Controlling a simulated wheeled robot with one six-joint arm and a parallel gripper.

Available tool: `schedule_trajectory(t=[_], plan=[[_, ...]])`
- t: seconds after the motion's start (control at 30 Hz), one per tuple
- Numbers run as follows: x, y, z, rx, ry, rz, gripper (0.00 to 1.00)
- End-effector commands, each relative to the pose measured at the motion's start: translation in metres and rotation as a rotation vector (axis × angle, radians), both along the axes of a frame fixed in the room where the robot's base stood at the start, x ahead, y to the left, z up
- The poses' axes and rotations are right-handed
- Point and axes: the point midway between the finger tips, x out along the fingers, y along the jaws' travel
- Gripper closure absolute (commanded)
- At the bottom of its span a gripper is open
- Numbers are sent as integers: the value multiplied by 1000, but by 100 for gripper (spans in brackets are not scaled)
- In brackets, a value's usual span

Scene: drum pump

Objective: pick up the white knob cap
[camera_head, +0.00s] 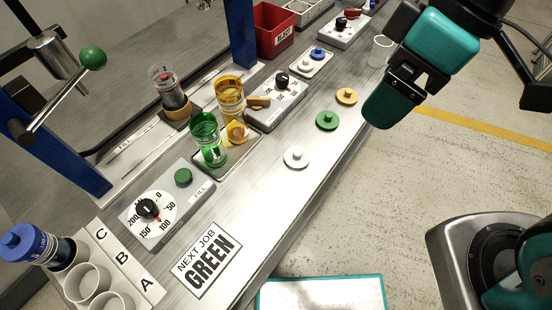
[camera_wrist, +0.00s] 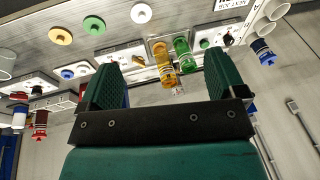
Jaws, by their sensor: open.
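The white knob cap (camera_head: 296,157) is a round disc with a small raised knob, lying on the grey bench top near its front edge. It also shows in the wrist view (camera_wrist: 141,13) at the top, as a plain white disc. My gripper (camera_head: 382,108) is at the upper right in the head view, above and beyond the bench's front edge, well apart from the cap. In the wrist view the two green fingers (camera_wrist: 163,84) stand wide apart with nothing held between them.
A green cap (camera_head: 327,121) and an orange cap (camera_head: 347,96) lie along the bench beside the white one. A green cup (camera_head: 208,140) and an amber cup (camera_head: 229,98) stand behind. A clear glass (camera_head: 380,52) stands near my gripper. The bench around the white cap is clear.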

Motion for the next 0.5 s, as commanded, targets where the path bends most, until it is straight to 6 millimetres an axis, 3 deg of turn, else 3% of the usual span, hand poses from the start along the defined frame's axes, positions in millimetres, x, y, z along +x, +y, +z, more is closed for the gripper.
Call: schedule_trajectory(t=[0.1,0.3,0.5], plan=[[29,23,-20,-74,-73,367,11],[63,64,-56,-181,-169,951,11],[76,88,-78,-233,-202,1266,11]])
